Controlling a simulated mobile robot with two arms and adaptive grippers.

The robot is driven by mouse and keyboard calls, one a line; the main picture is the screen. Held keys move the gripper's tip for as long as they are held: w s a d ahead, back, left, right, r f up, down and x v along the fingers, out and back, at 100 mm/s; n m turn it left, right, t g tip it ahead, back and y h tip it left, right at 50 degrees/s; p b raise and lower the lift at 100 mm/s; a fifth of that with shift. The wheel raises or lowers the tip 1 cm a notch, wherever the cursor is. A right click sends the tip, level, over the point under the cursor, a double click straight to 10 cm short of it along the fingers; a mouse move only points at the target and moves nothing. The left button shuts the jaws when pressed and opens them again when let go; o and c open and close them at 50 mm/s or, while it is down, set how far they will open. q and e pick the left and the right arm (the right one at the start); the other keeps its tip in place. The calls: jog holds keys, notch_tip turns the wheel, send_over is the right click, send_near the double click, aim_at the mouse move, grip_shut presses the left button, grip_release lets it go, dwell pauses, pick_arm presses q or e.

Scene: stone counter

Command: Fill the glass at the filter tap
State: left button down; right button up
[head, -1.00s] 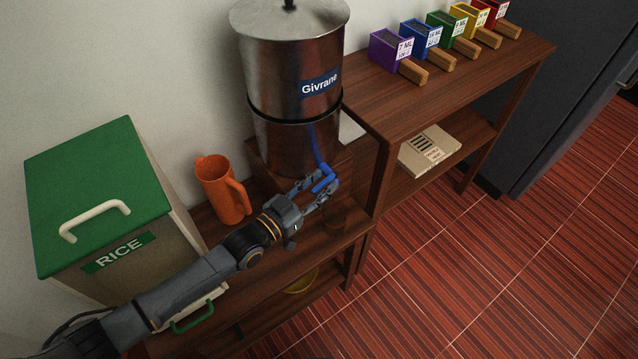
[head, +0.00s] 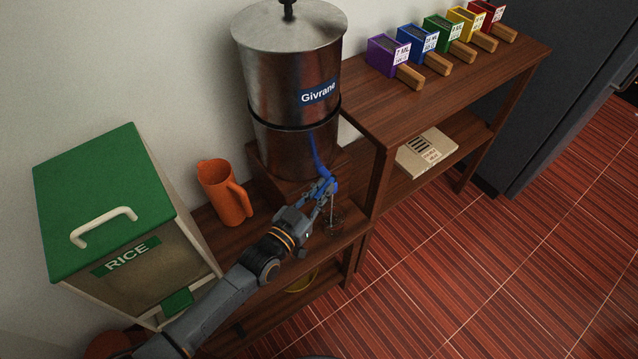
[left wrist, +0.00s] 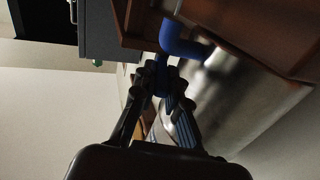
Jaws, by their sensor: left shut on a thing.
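The steel water filter (head: 290,85) labelled Givrane stands on a low wooden stand on the shelf. Its blue tap (head: 318,152) reaches down its front and also shows in the left wrist view (left wrist: 182,42). My left gripper (head: 325,188) is shut on the blue tap lever; its fingers (left wrist: 163,78) meet at the blue part in the left wrist view. A clear glass (head: 335,224) stands below the tap, faint and partly behind the gripper. A thin pale line, seemingly water, runs down into it; the water level cannot be told. My right gripper is not in view.
An orange jug (head: 224,192) stands left of the filter, beside a green-lidded rice bin (head: 100,205). Several coloured boxes with wooden handles line the upper shelf (head: 450,85) at right. A beige package (head: 427,152) lies on the lower shelf.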

pick_arm(q)
jog(key=shift+d+r+n+y, duration=0.1)
jog(key=shift+n+y, duration=0.2)
jog(key=shift+y, duration=0.1)
jog(key=c, duration=1.4)
grip_release()
jog(key=shift+o, duration=0.2)
jog(key=shift+s, duration=0.1)
jog(key=v, duration=1.2)
jog(key=shift+f, duration=0.25)
